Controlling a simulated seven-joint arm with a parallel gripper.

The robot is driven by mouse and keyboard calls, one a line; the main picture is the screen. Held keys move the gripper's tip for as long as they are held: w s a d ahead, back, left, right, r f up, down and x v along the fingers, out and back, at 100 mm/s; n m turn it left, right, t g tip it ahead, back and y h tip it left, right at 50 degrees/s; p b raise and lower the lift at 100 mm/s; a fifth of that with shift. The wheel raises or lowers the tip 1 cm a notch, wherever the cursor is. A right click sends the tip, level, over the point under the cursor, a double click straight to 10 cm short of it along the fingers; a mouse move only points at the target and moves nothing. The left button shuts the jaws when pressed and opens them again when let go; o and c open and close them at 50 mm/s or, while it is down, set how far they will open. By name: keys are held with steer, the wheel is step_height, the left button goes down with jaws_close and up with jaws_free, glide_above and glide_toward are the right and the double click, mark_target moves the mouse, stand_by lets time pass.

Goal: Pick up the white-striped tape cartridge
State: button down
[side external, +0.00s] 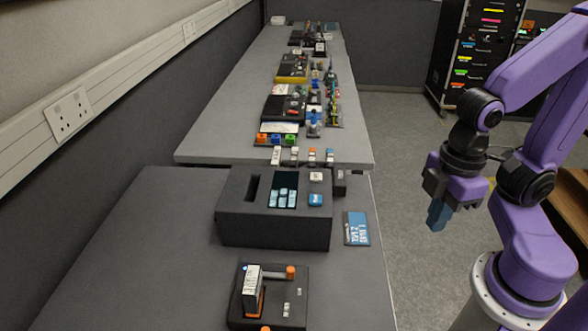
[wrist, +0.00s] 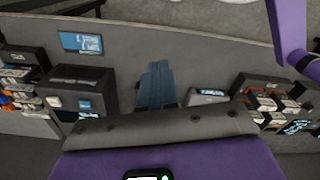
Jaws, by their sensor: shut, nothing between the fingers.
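My gripper (side external: 438,217) hangs at the right of the side view, out past the table edge and above the floor. Its blue fingers are together, with nothing between them; they also show in the wrist view (wrist: 157,83). Several small upright cartridges (side external: 294,156) stand in a row near the front edge of the far table, left of and beyond my gripper. They are mostly white with differing coloured parts. They are too small for me to tell which one has white stripes. My gripper is well apart from all of them.
A dark box (side external: 274,231) with a slot and a small screen stands on the near table. A blue-and-white card (side external: 356,228) lies beside it. Nearer is a dark stand (side external: 288,309) with a white-and-orange piece. The near table's left part is clear; the far table (side external: 240,105) holds several devices.

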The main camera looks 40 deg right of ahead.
stand_by(0.3)
steer(key=c, duration=0.9)
jaws_free()
steer(key=w+a+m+t+h, duration=0.3)
steer(key=w+m, duration=1.2)
steer(key=w, duration=1.6)
steer(key=m+t+h, duration=0.1)
steer(key=m+h, duration=0.1)
steer(key=m, duration=0.5)
glide_toward(294, 154)
steer(key=x, duration=1)
steer(key=shift+f, duration=0.1)
